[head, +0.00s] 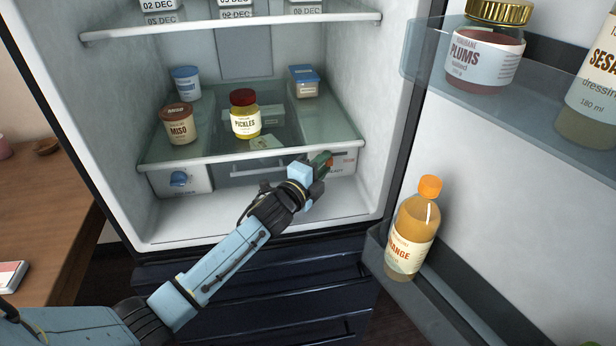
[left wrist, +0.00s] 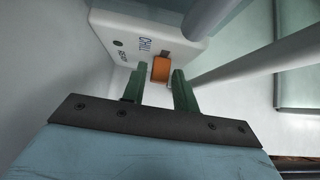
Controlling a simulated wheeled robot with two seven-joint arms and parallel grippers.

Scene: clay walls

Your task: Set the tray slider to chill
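The slider's orange tab (left wrist: 160,69) shows in the left wrist view on a white panel (left wrist: 135,27), close to the word CHILL. A second, smaller label on the panel is too unclear to read. My left gripper (left wrist: 159,72) has its two green fingers on either side of the tab. A narrow gap shows at the left finger; I cannot tell whether the right finger touches. In the head view the left gripper (head: 322,163) is at the right end of the tray front (head: 345,164), partly hiding the slider. My right gripper is in neither view.
Above the tray, a glass shelf (head: 190,158) holds a pickles jar (head: 245,116), a miso tub (head: 179,125) and other tubs. A blue knob (head: 179,179) is at the left. The open door at right holds an orange bottle (head: 412,232). The fridge floor below is clear.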

